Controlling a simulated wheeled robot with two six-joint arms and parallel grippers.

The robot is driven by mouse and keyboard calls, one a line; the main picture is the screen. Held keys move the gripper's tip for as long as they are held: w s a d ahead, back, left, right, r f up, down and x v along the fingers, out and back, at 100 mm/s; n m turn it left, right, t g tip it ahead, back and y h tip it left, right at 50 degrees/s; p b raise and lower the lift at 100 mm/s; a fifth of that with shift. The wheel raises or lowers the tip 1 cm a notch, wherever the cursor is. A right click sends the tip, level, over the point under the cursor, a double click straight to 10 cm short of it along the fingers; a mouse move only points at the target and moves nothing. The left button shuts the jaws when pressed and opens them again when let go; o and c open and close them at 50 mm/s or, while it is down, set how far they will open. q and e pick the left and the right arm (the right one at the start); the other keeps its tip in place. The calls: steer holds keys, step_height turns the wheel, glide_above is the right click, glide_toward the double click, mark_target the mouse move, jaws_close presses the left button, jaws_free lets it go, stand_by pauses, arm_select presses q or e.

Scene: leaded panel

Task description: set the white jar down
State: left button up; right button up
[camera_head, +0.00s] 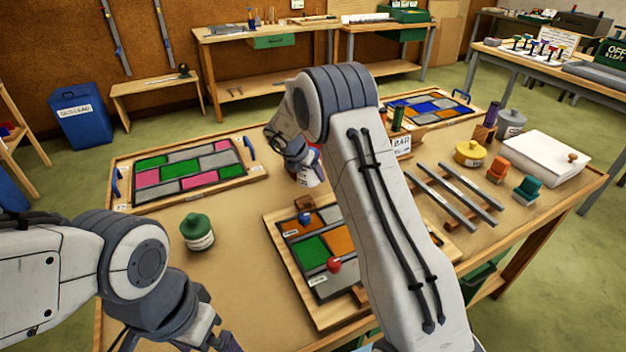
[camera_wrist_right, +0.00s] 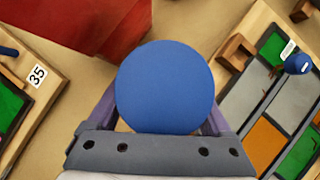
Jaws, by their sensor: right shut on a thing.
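My right gripper (camera_wrist_right: 165,115) is shut on the white jar, whose round blue top (camera_wrist_right: 165,88) fills the space between the fingers in the wrist view. In the head view the right gripper (camera_head: 298,155) is partly behind my forearm, and a bit of the white jar (camera_head: 310,177) shows below it, between the two panels. I cannot tell whether the jar's base touches the table. My left gripper (camera_head: 180,342) is at the bottom edge of the head view, cut off, so its opening is unclear.
A red object (camera_wrist_right: 85,30) lies close to the jar. A pink and green panel (camera_head: 188,172) is on the left, and an orange and green panel (camera_head: 300,290) with knobs is at the front. A green-lidded jar (camera_head: 197,232) stands left of it. Bare table surrounds that jar.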

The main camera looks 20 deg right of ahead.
mark_target(311, 191)
steer(key=shift+w+d+f, duration=0.35)
steer(key=shift+d+f, duration=0.05)
steer(key=shift+d, duration=0.1)
steer(key=shift+f, duration=1.9)
steer(key=shift+f, duration=0.2)
steer(key=o, duration=1.5)
steer(key=shift+o, duration=0.2)
